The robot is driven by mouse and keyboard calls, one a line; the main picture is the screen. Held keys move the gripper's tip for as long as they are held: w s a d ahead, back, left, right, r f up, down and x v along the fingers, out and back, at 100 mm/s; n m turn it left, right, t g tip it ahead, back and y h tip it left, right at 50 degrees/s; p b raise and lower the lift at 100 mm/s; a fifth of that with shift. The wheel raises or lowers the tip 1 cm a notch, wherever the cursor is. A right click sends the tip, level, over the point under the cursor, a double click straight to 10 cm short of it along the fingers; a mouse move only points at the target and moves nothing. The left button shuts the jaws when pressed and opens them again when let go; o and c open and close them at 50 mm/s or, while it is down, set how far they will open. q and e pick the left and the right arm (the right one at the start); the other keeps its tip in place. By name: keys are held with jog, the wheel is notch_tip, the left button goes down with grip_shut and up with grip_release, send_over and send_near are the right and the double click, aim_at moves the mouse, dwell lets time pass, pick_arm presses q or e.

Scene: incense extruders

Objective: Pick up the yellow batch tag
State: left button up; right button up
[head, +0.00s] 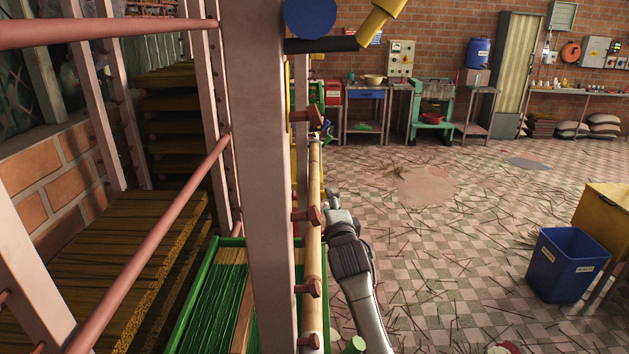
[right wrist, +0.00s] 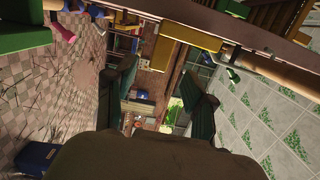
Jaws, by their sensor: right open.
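My right gripper (head: 331,197) reaches forward along the right side of the rack post in the head view, beside a long wooden pole. In the right wrist view its two dark fingers (right wrist: 160,96) stand apart with nothing held between them. A flat yellow piece (right wrist: 161,54) shows above and between the fingers there, close to the rack bar; it may be the yellow batch tag, but I cannot read it or tell its distance. I cannot make out the tag clearly in the head view. My left gripper is not in view.
A pink rack post (head: 258,180) with red pegs (head: 308,215) stands close beside my right arm. Trays of incense sticks (head: 215,310) lie to its left. A blue bin (head: 562,265) stands at right. The tiled floor (head: 440,230) between is open, strewn with sticks.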

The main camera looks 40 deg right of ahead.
aim_at(324, 196)
jog(key=p+x, duration=0.1)
jog(key=x, duration=0.1)
jog(key=p+x, duration=0.1)
jog(key=x, duration=0.1)
jog(key=shift+w+a, duration=0.3)
jog(key=shift+w, duration=0.1)
jog(key=shift+w+d+f, duration=0.1)
jog(key=shift+w+d, duration=0.2)
jog(key=shift+w, duration=0.1)
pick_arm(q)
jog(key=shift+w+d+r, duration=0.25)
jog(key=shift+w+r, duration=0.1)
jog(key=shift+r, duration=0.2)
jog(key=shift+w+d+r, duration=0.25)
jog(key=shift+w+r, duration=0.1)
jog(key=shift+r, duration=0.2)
pick_arm(e)
jog(key=shift+c, duration=0.7)
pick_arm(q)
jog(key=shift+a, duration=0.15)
pick_arm(e)
grip_shut()
